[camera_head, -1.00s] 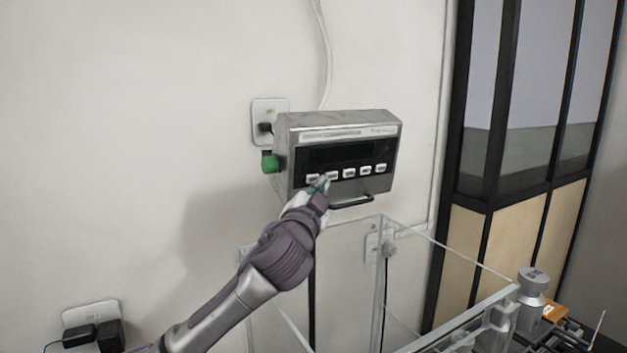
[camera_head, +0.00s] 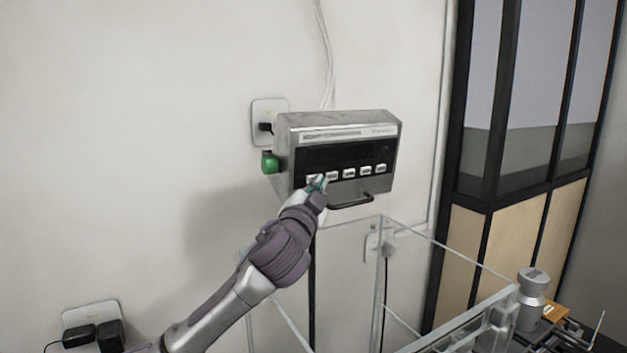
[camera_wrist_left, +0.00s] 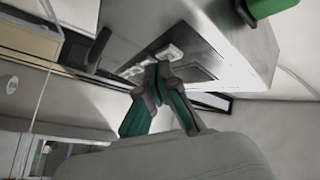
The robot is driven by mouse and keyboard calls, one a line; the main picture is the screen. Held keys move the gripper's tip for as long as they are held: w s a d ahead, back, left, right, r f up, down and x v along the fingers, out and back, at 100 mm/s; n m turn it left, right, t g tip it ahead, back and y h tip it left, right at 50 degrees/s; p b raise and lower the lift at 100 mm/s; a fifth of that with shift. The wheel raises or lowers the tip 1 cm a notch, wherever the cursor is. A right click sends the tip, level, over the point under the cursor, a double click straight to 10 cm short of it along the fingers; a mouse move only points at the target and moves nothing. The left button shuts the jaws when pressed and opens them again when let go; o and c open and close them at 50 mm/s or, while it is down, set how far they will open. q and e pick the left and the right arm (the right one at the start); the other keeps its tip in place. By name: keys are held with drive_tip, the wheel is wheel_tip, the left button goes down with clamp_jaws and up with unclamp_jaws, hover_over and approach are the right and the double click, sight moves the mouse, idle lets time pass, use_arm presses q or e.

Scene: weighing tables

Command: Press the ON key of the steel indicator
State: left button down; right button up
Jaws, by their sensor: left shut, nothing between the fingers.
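The steel indicator (camera_head: 290,125) is fixed on the wall, with a dark display (camera_head: 345,155) and a row of several white keys (camera_head: 349,173) under it. Its display looks dark. My left gripper (camera_head: 321,182) is shut and empty, with its fingertips at the left end of the key row, partly covering the leftmost keys. In the left wrist view the closed fingertips (camera_wrist_left: 158,66) are at the indicator's face, close to a white key (camera_wrist_left: 169,52). I cannot tell whether they touch it, and the key labels are too small to read. My right gripper is out of view.
A green knob (camera_head: 270,162) sticks out of the indicator's left side, and a black handle (camera_head: 350,202) runs below its front. A clear glass enclosure (camera_head: 380,240) stands below. A metal weight (camera_head: 532,290) stands at the lower right.

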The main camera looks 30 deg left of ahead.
use_arm(q)
drive_tip(key=shift+w+a, duration=0.2)
drive_tip(key=shift+a, duration=0.1)
idle(0.6)
drive_tip(key=shift+d, duration=0.15)
drive_tip(key=shift+s+d, duration=0.4)
drive_tip(key=shift+d, duration=0.1)
idle(0.4)
drive_tip(key=d, duration=0.1)
drive_tip(key=s+d, duration=0.1)
drive_tip(key=d, duration=0.1)
drive_tip(key=s+d, duration=0.1)
drive_tip(key=shift+s+d+f, duration=0.15)
drive_tip(key=shift+s+f, duration=0.1)
drive_tip(key=shift+f, duration=0.15)
idle(0.7)
